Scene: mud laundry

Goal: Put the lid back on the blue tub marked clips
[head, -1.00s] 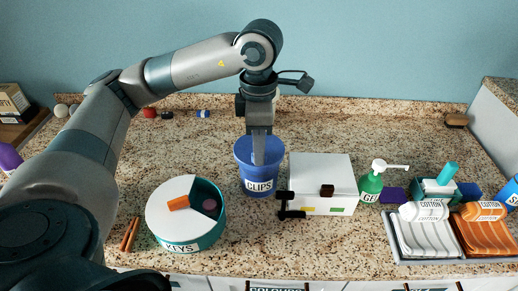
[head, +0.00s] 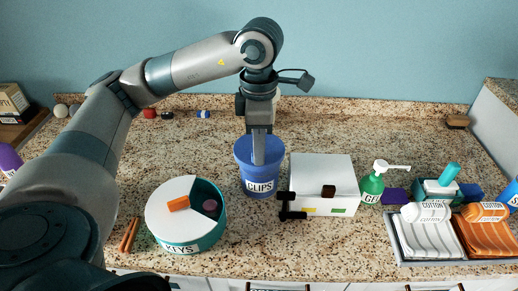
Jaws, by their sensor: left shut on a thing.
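The blue tub (head: 260,186) marked CLIPS stands upright on the counter, near the middle of the head view. My left gripper (head: 258,160) points straight down at the tub's top and is shut on the blue lid (head: 243,148). The lid is at the tub's mouth and looks about level. I cannot tell whether the lid is fully seated on the rim. My right gripper is not in view.
A round teal tub (head: 195,244) with a white top and orange handle stands front left. A white box (head: 320,176) with black parts is close right of the blue tub. A green pump bottle (head: 372,187) and a grey tray (head: 402,254) are farther right.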

